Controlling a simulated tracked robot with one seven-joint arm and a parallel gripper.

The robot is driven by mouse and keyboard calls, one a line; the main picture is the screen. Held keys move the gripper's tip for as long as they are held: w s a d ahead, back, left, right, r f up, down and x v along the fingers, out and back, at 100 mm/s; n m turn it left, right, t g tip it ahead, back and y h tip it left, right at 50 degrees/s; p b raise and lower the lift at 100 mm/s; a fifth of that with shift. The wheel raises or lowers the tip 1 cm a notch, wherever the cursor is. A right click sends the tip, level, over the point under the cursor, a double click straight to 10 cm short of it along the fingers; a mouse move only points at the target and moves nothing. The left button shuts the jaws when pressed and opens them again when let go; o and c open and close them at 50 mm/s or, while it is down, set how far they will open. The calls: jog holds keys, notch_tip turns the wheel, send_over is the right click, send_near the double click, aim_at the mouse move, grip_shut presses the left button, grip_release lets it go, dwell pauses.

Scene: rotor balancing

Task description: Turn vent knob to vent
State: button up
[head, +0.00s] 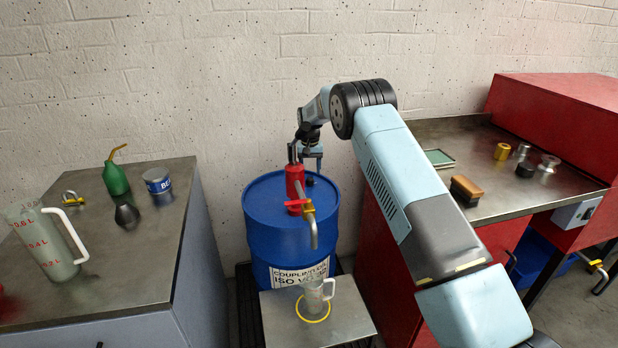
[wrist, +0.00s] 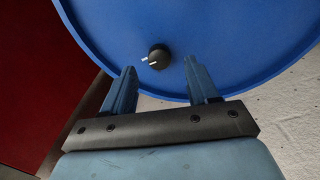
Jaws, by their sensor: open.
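The vent knob (wrist: 158,57) is a small black round knob with a pale pointer line and a small light stub at its left side. It sits near the rim of the blue drum's top (wrist: 240,40). My gripper (wrist: 162,72) is open, its two blue fingers apart, with the knob just beyond the fingertips and between them in the picture. I cannot tell the height gap. In the head view the drum (head: 260,225) stands by the wall, and my gripper (head: 306,158) is over its far side, partly hidden behind the red pump. A dark bit of the knob (head: 309,181) shows below it.
A red pump (head: 294,180) with a spout rises from the drum top. A jug (head: 313,297) stands on a metal stand (head: 276,318) in front. A workbench (head: 150,270) is at left, a red-sided bench (head: 480,170) at right. The wall is close behind.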

aim_at(310, 179)
notch_tip(310, 179, up, 9)
jog(key=shift+r, duration=0.15)
jog(key=shift+s, duration=0.1)
dwell(0.3)
